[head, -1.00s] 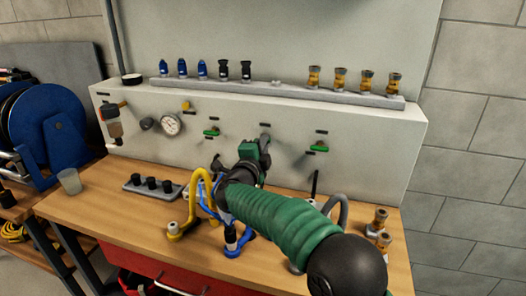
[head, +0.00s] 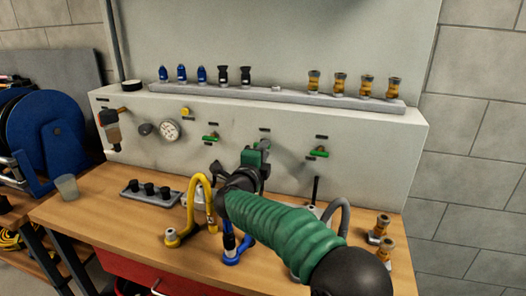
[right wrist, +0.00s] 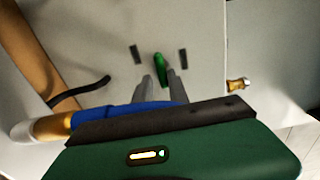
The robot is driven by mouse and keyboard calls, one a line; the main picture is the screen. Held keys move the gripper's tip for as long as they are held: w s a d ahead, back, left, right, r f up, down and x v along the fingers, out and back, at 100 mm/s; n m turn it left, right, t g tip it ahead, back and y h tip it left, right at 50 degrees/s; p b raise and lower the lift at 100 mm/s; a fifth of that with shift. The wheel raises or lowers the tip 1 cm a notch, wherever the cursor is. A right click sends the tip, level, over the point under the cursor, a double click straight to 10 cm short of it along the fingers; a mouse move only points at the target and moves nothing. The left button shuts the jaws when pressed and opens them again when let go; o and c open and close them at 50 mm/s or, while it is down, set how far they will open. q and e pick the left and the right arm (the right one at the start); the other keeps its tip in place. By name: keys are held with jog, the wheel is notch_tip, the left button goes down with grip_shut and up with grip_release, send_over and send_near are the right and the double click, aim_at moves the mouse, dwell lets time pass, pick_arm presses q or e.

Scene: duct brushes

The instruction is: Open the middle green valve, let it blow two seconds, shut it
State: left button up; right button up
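The middle green valve (right wrist: 159,66) shows in the right wrist view as a green lever on the pale panel, with a dark label on each side. In the head view my right gripper hides it. My right gripper (head: 256,153) is in front of the panel at the middle valve's place. In the right wrist view its two grey fingers (right wrist: 164,86) stand apart, with the green lever between and just beyond their tips. Whether they touch it I cannot tell. My left gripper is not in view.
A left green valve (head: 211,137) and a right green valve (head: 319,152) flank the middle one. A gauge (head: 169,130) is further left.

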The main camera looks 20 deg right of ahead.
jog(key=shift+o, duration=1.4)
jog(key=shift+r, duration=0.1)
jog(key=v, duration=1.6)
jog(key=shift+s+a+p, duration=0.3)
jog(key=shift+p, duration=0.15)
